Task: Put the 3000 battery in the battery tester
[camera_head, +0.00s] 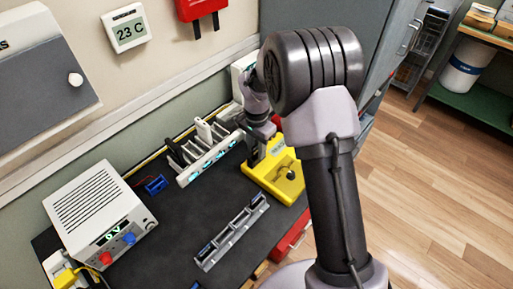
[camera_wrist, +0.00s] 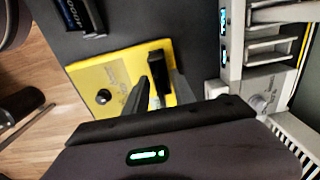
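The battery tester (camera_head: 285,178) is a yellow block with a black knob on the mat's right side. It also shows in the wrist view (camera_wrist: 88,78). My gripper (camera_head: 260,138) is right over the tester's back part; in the wrist view its dark fingers (camera_wrist: 158,92) point down at it. A black upright piece (camera_wrist: 157,62) stands between or just beyond the fingertips; I cannot tell whether it is a held battery or part of the tester. A dark battery (camera_wrist: 80,14) with partly legible white print lies at the wrist view's top left. I cannot read 3000 on any battery.
A long grey holder (camera_head: 232,232) with dark batteries lies in front of the tester. A white rack (camera_head: 210,160) with lit slots stands close behind and left. A power supply (camera_head: 100,212) stands at left. The dark mat (camera_head: 165,235) is bare in between.

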